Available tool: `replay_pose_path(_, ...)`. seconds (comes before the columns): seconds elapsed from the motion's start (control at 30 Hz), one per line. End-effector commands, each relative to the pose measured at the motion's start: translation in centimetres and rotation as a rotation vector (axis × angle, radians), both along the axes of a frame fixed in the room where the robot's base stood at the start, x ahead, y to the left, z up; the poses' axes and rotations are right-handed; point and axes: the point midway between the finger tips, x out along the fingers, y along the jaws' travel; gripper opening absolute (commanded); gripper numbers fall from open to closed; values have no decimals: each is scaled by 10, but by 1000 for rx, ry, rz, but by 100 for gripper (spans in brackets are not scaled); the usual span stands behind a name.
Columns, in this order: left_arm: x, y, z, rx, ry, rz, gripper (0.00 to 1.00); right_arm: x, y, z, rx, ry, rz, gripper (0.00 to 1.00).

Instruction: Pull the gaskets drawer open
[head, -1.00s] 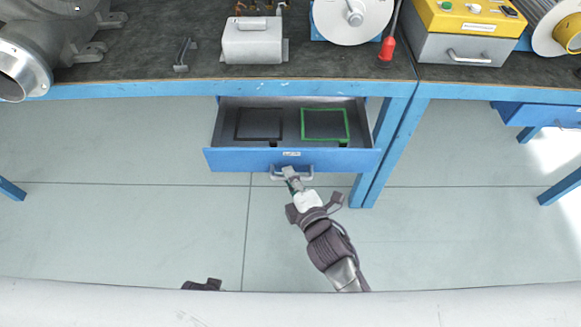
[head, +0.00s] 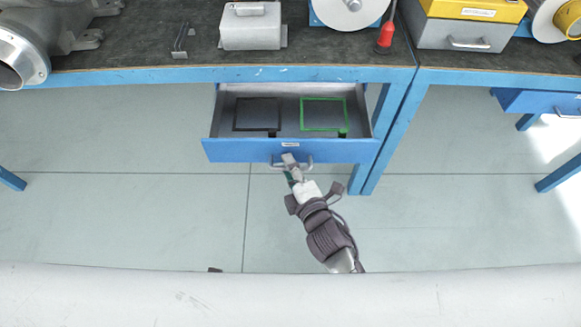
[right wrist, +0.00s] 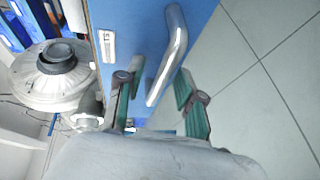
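The blue drawer (head: 240,151) under the bench stands pulled out, with a small white label on its front whose text is too small to read. Inside lie a black square gasket (head: 257,115) and a green square gasket (head: 324,99). My right gripper (head: 289,160) is at the grey bar handle (head: 308,163). In the right wrist view its green-padded fingers (right wrist: 160,92) are apart on either side of the handle (right wrist: 172,50), with no clear grip on it. A small dark tip (head: 215,269), probably of my left gripper, shows at the lower edge; its fingers are hidden.
The dark bench top (head: 200,20) holds a grey box (head: 251,32), a small bracket (head: 181,42), a red-handled tool (head: 386,38) and a yellow-and-grey case (head: 455,34). A blue leg (head: 387,135) stands right of the drawer. The floor in front is clear.

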Motion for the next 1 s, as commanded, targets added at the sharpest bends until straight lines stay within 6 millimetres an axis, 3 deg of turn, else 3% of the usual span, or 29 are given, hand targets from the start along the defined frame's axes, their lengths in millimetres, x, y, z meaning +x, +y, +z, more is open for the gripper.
replay_pose_path(0.17, -1, -1, 0, -2, 1, 0, 40, -10, -4, 1, 0, 1, 0, 37)
replay_pose_path(0.5, 0, 0, 0, -1, 0, 0, 40, -73, -30, 13, -1, 3, 0, 37)
replay_pose_path(0.7, 0, 0, 0, -1, 0, 0, 40, -100, -42, 19, 0, 2, -1, 37)
replay_pose_path(1.0, 0, 0, 0, 0, 0, 0, 40, -109, -46, 22, -1, 0, 0, 37)
